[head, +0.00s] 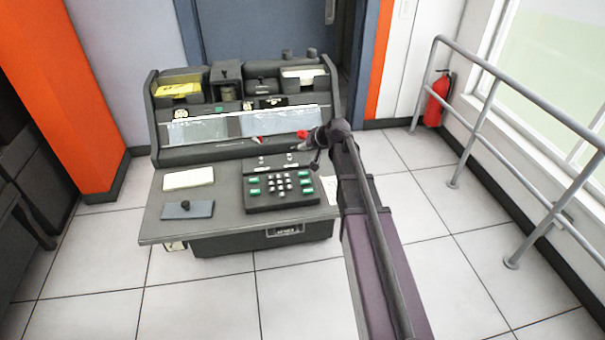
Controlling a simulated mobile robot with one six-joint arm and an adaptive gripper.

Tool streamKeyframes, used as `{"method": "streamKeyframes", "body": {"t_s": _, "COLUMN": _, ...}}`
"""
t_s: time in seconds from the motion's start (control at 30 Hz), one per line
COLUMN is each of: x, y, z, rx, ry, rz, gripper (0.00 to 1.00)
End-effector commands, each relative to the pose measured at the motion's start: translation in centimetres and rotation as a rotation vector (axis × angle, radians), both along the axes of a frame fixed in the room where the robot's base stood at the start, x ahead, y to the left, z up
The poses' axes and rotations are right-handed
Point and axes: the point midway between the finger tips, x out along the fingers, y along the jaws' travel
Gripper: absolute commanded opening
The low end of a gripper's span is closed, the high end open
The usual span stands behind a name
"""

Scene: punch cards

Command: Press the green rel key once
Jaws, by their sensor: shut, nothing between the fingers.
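The dark keypad (283,207) sits on the right part of the console's desk. It has several small white keys (280,186) in the middle. Green keys stand on its left side (255,186) and on its right side (306,182). Their labels are too small to read, so I cannot tell which one is rel. My gripper (299,148) is small in view, shut and empty. In the picture it shows above the keypad's upper right corner, and it looks apart from the keys.
The grey console (170,160) has a sloped glassy panel (235,126) behind the desk. A white pad (188,178) and a blue-grey plate with a black knob (188,209) lie left of the keypad. A railing (484,130) and fire extinguisher (436,102) stand right.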

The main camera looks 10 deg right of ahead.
Motion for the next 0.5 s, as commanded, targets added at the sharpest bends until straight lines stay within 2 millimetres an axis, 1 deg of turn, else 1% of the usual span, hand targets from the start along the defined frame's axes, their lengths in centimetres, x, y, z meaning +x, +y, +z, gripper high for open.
{"method": "streamKeyframes", "body": {"t_s": 0.27, "x": -0.05, "y": 0.05, "z": -0.09, "rx": -0.001, "ry": 0.001, "rz": 0.001, "gripper": 0.0}}
{"method": "streamKeyframes", "body": {"t_s": 0.5, "x": -0.06, "y": 0.08, "z": -0.88, "rx": -0.001, "ry": 0.002, "rz": 0.001, "gripper": 0.0}}
